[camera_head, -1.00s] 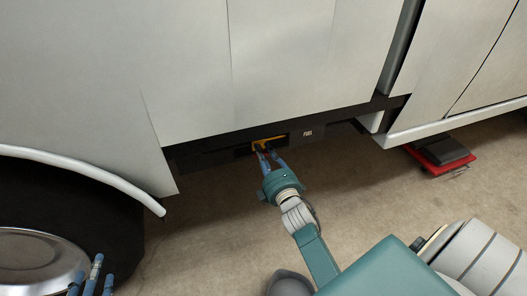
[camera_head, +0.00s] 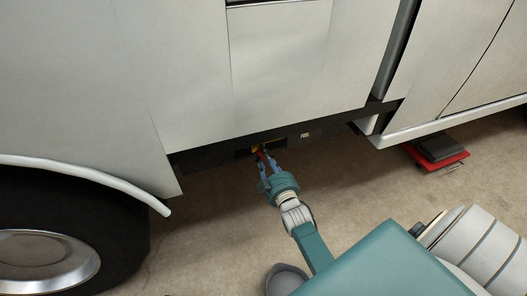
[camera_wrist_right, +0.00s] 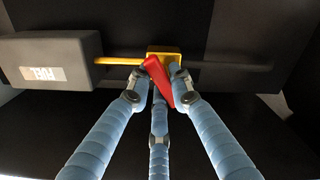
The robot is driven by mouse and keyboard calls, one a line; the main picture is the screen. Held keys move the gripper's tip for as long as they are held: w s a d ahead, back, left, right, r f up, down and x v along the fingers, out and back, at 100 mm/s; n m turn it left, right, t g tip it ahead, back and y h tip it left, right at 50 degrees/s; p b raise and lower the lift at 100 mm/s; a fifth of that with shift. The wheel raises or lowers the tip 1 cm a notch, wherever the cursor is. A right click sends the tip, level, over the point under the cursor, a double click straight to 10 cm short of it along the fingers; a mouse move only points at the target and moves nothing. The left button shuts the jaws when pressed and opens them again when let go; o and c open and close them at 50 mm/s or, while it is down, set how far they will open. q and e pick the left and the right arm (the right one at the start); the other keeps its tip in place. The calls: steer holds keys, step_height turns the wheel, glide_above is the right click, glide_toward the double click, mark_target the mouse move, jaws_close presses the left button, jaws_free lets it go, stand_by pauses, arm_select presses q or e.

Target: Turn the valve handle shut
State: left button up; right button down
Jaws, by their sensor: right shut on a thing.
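The red valve handle (camera_wrist_right: 158,80) slants down and right from the yellow valve body (camera_wrist_right: 163,52) in the right wrist view. A yellow pipe (camera_wrist_right: 118,61) runs left from the body and a dark pipe (camera_wrist_right: 230,66) runs right. My right gripper (camera_wrist_right: 163,92) has its blue fingers closed around the handle. In the head view my right gripper (camera_head: 268,160) is at the dark recess under the truck's side. There the handle (camera_head: 261,156) and yellow valve (camera_head: 255,149) are small and partly hidden by the fingers. My left gripper is out of view.
A dark box with a pale FUEL label (camera_wrist_right: 44,73) sits left of the valve. The truck's pale side panel (camera_head: 280,60) is directly above the recess. A wheel (camera_head: 40,260) stands at the lower left. A red and black object (camera_head: 437,152) lies on the floor at right.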

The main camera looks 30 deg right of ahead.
steer(key=m+p, duration=0.1)
steer(key=m, duration=0.2)
steer(key=shift+f+m, duration=0.1)
steer(key=shift+m, duration=0.2)
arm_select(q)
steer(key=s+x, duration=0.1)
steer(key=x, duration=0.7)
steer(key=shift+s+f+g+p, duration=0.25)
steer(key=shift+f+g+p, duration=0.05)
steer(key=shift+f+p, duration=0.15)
arm_select(e)
steer(key=shift+f+m, duration=0.15)
steer(key=shift+m, duration=1.25)
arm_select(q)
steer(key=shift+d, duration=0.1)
arm_select(e)
steer(key=c, duration=1.5)
jaws_free()
steer(key=shift+c, duration=0.2)
steer(key=v, duration=1.2)
steer(key=shift+a, duration=0.1)
